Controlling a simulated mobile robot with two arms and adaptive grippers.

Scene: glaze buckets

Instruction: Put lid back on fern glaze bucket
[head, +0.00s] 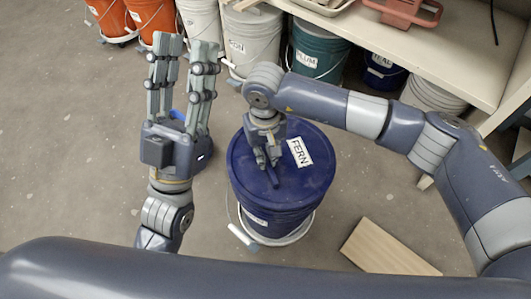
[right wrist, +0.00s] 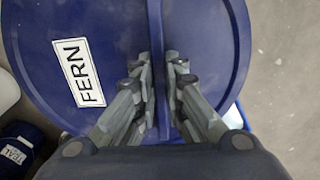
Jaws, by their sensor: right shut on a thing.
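The blue lid (head: 315,178), with a white FERN label (head: 300,153), lies over the top of the blue fern bucket (head: 268,217) and hides its opening. Whether it is fully seated all round cannot be told. My right gripper (head: 267,163) is above the lid, shut on its raised handle ridge (head: 272,177). In the right wrist view, the fingers (right wrist: 159,62) stand on either side of this ridge, and the lid (right wrist: 205,30) fills much of the picture. My left gripper (head: 186,48) is open and empty, to the left of the bucket above the floor.
Behind, under a pale shelf (head: 455,55), stand a white bucket (head: 252,42), a green PLUM bucket (head: 315,52) and a blue TEAL bucket (head: 382,75). Orange buckets (head: 152,18) stand back left. A wooden board (head: 385,250) lies right of the fern bucket. Floor at left is clear.

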